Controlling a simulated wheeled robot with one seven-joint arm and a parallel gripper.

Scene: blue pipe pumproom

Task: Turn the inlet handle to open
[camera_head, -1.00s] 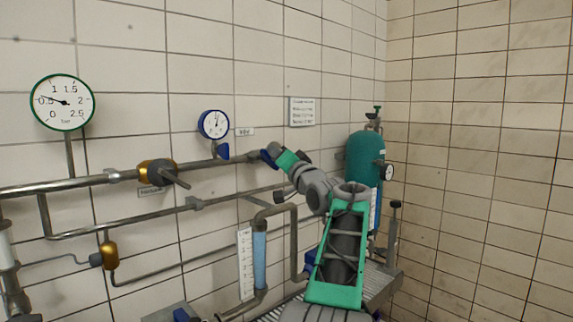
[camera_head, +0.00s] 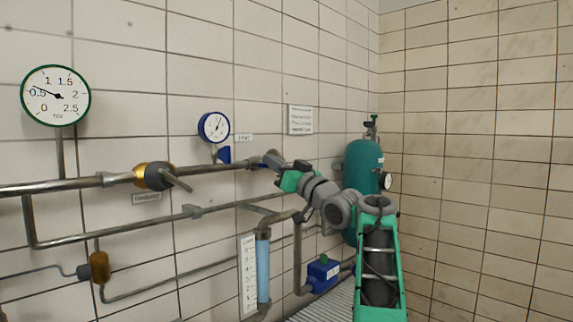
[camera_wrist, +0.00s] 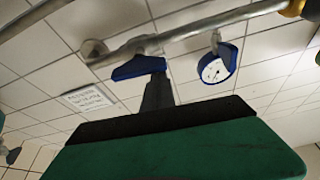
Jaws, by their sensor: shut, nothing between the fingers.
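The inlet handle is a blue lever on the upper grey pipe. In the wrist view the handle (camera_wrist: 136,68) is a wide blue bar set along the pipe. My gripper (camera_wrist: 157,88) is shut, its dark fingers together and empty. The fingertips reach to the right part of the blue bar; I cannot tell whether they touch it. In the head view my gripper's fingers are hard to make out beside the handle.
A blue-rimmed gauge (camera_head: 214,127) stands beside the handle. A blue box (camera_head: 323,273) is lower down.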

